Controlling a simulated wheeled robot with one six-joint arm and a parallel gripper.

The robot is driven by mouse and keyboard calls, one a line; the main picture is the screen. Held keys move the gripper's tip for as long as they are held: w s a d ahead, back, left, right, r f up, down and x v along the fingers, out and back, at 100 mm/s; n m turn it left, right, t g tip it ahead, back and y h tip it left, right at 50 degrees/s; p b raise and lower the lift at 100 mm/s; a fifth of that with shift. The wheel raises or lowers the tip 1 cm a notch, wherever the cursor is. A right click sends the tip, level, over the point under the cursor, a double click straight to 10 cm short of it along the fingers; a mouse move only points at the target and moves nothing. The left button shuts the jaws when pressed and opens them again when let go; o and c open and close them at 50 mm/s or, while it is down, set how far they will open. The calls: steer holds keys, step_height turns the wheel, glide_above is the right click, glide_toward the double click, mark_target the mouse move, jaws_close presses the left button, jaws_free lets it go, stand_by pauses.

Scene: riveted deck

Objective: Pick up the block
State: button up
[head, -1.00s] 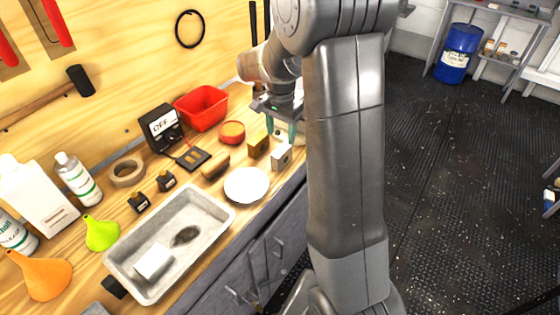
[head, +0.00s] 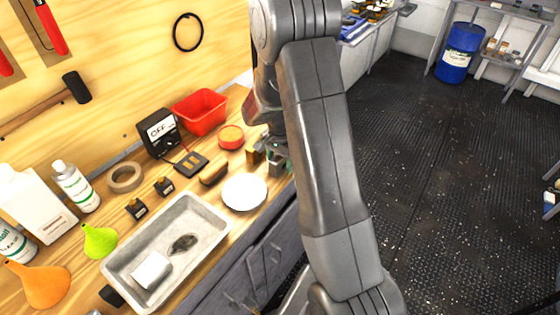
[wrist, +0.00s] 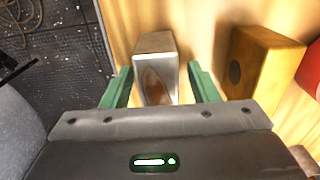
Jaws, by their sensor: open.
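A silver-grey metal block (wrist: 157,68) with a brownish patch stands on the wooden bench in the wrist view. My gripper (wrist: 161,85) is open, its green fingers on either side of this block, with a visible gap at the right finger. A yellow-brown block (wrist: 262,60) with a dark round spot stands to the right, outside the fingers. In the head view, my gripper (head: 279,153) is low over the bench near its front edge. The grey block (head: 275,168) is partly hidden there by the gripper, and the yellow-brown block (head: 254,157) is just left of it.
A white plate (head: 245,192), a brown brush-like piece (head: 213,174) and a round red-orange tin (head: 230,137) lie close by. A red bin (head: 199,112) stands behind. A metal tray (head: 213,216) is farther left. The bench edge drops to the dark floor on the right.

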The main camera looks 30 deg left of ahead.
jaws_close()
stand_by(0.3)
